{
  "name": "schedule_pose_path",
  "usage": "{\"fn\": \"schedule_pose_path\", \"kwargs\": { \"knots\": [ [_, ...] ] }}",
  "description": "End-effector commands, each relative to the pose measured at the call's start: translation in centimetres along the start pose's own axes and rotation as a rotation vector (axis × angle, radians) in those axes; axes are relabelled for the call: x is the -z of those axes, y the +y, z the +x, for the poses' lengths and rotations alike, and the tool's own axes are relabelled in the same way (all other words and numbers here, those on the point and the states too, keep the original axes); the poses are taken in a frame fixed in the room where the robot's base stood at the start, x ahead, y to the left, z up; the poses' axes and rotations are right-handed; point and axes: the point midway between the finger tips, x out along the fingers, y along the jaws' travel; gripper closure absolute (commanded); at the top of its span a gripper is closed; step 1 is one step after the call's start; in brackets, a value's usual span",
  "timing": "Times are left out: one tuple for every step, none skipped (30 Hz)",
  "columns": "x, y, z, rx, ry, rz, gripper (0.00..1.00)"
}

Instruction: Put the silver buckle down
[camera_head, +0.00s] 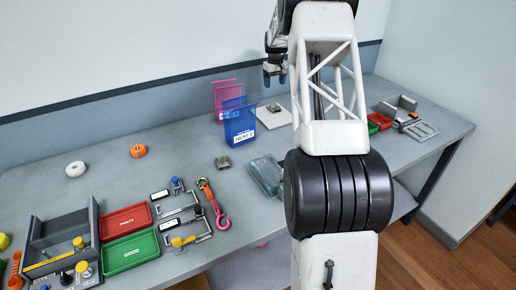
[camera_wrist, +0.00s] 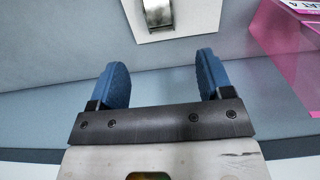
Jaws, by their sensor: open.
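A silver buckle (camera_wrist: 158,14) lies on a white plate (camera_wrist: 203,15), cut off by the top edge of the wrist view. In the head view it is a small metal piece (camera_head: 273,107) on the pale plate (camera_head: 282,119) at the back of the table. My gripper (camera_wrist: 162,72) is open, with two blue fingertips apart and nothing between them. The buckle is beyond the fingertips, not touched by them. In the head view my gripper (camera_head: 274,76) is above the table, behind the plate.
A blue bin (camera_head: 239,124) and a pink bin (camera_head: 226,97) stand left of the plate. A small grey-brown metal piece (camera_head: 222,162) and a clear pouch (camera_head: 267,174) lie in front. Red (camera_head: 126,220) and green (camera_head: 128,252) trays are at front left. My arm hides the table's middle right.

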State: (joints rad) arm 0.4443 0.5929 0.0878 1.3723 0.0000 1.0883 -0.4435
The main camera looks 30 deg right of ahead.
Motion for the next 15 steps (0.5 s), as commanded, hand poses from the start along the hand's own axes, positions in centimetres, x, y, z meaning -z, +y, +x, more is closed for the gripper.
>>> {"fn": "schedule_pose_path", "kwargs": {
  "knots": [
    [-0.1, -0.3, -0.4, -0.001, 0.002, 0.000, 0.27],
    [-0.2, -0.5, -0.6, -0.002, 0.003, 0.000, 0.27],
    [-0.4, -0.8, -0.9, -0.002, 0.005, 0.000, 0.27],
    [-0.5, -1.1, -1.2, -0.003, 0.006, -0.001, 0.27],
    [-0.7, -1.5, -1.5, -0.003, 0.006, -0.001, 0.27],
    [-1.0, -2.1, -1.9, -0.004, 0.008, -0.001, 0.27],
    [-1.3, -2.5, -2.4, -0.005, 0.010, -0.001, 0.27],
    [-1.5, -3.0, -2.9, -0.006, 0.012, -0.002, 0.27],
    [-2.0, -3.7, -3.4, -0.006, 0.013, -0.002, 0.27],
    [-2.3, -4.3, -4.0, -0.008, 0.016, -0.001, 0.27],
    [-2.7, -4.8, -4.5, -0.009, 0.018, -0.001, 0.27],
    [-3.3, -5.7, -5.2, -0.009, 0.020, 0.000, 0.27],
    [-3.7, -6.3, -5.7, -0.011, 0.023, 0.000, 0.27],
    [-4.1, -7.0, -6.2, -0.011, 0.025, 0.000, 0.27],
    [-4.7, -7.9, -6.9, -0.013, 0.028, -0.001, 0.27]
  ]
}}
